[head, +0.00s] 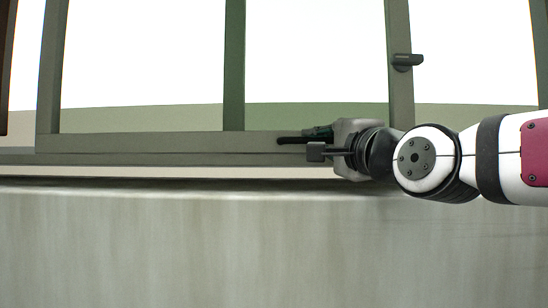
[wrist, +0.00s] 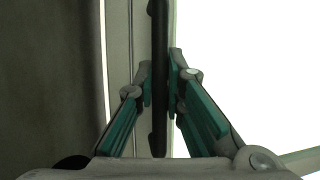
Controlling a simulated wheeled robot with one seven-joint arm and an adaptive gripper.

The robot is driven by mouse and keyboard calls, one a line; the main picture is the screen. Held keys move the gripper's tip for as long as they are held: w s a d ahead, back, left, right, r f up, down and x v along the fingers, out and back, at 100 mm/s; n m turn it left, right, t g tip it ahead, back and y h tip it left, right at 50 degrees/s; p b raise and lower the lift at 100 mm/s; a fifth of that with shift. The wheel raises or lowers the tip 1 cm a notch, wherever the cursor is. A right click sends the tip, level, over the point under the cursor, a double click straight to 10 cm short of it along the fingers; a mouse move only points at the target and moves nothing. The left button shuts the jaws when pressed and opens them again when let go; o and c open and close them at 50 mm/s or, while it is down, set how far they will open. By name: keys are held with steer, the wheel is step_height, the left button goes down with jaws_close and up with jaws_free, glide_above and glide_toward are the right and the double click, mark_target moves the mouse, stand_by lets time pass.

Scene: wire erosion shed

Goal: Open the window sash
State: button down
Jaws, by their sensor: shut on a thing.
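The window sash (head: 190,143) is a grey-green frame with bright panes, in the upper part of the head view. A dark bar handle (head: 289,140) lies along its bottom rail. In the wrist view the handle (wrist: 159,40) runs up and down the picture between the fingers. My gripper (head: 316,143) reaches in from the right at the bottom rail and is shut on the handle; the wrist view shows its green-sided fingers (wrist: 160,86) on either side of the bar. The gripper hides the handle's right part in the head view.
A small dark latch (head: 406,61) sticks out from the upright to the right, above my arm. A pale wall (head: 180,240) fills the space below the sill (head: 120,171). The left part of the sill is clear.

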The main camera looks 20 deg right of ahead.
steer(key=shift+s+d+f, duration=0.2)
steer(key=shift+d, duration=0.35)
steer(key=c, duration=1.9)
jaws_free()
steer(key=shift+r, duration=0.1)
steer(key=s, duration=0.4)
steer(key=s+f, duration=0.1)
steer(key=s, duration=0.3)
steer(key=s+f, duration=0.1)
steer(key=s, duration=0.3)
